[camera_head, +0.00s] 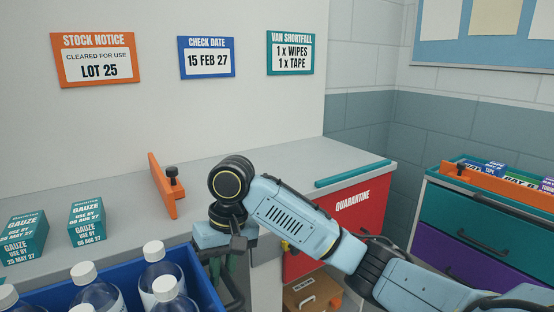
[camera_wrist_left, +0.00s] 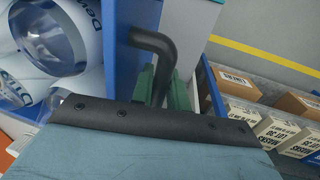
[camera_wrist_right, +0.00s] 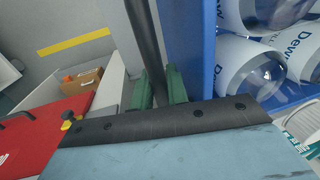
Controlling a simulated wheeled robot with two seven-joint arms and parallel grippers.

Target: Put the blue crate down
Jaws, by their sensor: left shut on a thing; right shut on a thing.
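The blue crate (camera_head: 204,271) is at the bottom left of the head view, with several white-capped clear bottles (camera_head: 159,262) standing in it. My right gripper (camera_head: 225,262) is at the crate's right end. In the right wrist view its green fingers (camera_wrist_right: 158,88) are closed around a dark handle bar (camera_wrist_right: 143,40) beside the crate's blue wall (camera_wrist_right: 188,50). The left wrist view shows my left gripper's green fingers (camera_wrist_left: 160,85) around the other dark handle (camera_wrist_left: 155,42). My left gripper is outside the head view. The crate's underside is hidden.
A grey counter (camera_head: 120,190) holds two gauze boxes (camera_head: 87,222) and an orange divider (camera_head: 162,185). A red quarantine bin (camera_head: 345,212) is under the counter's right part. A drawer cart (camera_head: 490,225) stands at right. The counter between the gauze and the divider is bare.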

